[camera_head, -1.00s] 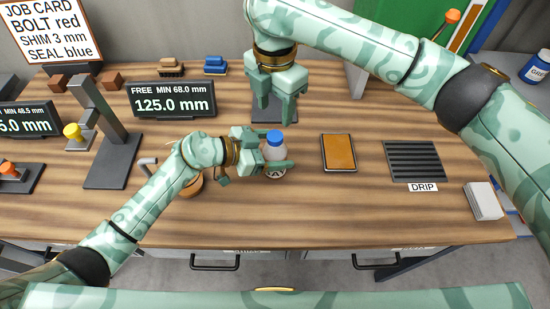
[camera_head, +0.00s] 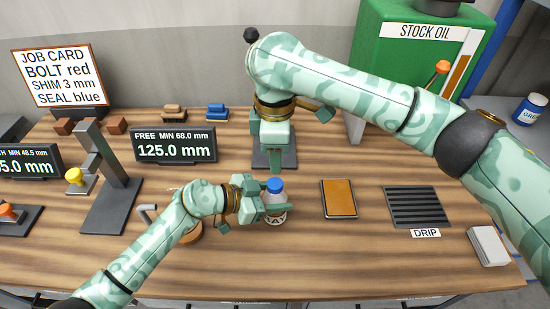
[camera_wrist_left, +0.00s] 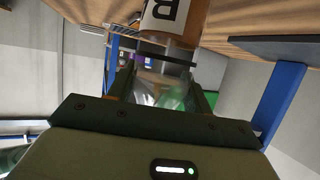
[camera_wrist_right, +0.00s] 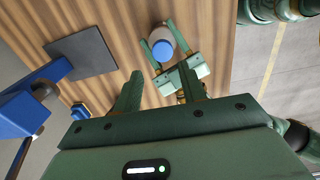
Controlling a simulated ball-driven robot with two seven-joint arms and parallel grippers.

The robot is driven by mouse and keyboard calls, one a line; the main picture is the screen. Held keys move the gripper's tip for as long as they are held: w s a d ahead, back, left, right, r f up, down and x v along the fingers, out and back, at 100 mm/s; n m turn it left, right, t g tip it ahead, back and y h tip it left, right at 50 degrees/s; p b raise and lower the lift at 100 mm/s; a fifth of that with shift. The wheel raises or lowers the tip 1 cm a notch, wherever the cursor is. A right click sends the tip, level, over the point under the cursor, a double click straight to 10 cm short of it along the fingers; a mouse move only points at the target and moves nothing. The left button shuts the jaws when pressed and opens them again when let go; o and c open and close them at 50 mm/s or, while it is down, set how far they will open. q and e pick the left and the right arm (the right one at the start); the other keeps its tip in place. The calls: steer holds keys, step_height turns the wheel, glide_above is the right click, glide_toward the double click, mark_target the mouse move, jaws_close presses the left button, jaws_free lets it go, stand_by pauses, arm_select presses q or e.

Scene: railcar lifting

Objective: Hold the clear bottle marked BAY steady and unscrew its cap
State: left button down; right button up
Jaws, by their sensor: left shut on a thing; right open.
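The clear bottle (camera_head: 274,220) stands upright on the bench with its blue cap (camera_head: 275,185) on. Its white label is partly hidden; one large letter on a label (camera_wrist_left: 163,14) shows in the left wrist view. My left gripper (camera_head: 277,209) is shut around the bottle's body from the left. My right gripper (camera_head: 276,166) points down just behind the bottle in the head view, apart from the cap. In the right wrist view its open fingers (camera_wrist_right: 160,84) have nothing between them, and the cap (camera_wrist_right: 162,50) lies beyond them, with the left gripper's fingers around the bottle.
An orange-topped tray (camera_head: 339,198) and a dark drip grate (camera_head: 418,206) lie right of the bottle. A display (camera_head: 174,145) reading 125.0 mm stands behind left, and a grey stand (camera_head: 108,195) farther left. A dark plate (camera_head: 262,158) lies behind the right gripper. Bare bench lies in front.

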mark_target(275, 183)
steer(key=m, duration=0.6)
steer(key=shift+m, duration=0.3)
steer(key=m, duration=1)
steer(key=shift+s+a+f, duration=0.1)
steer(key=shift+f+m, duration=0.15)
steer(key=shift+m, duration=0.25)
step_height(275, 183, down, 8)
steer(key=shift+r, duration=0.15)
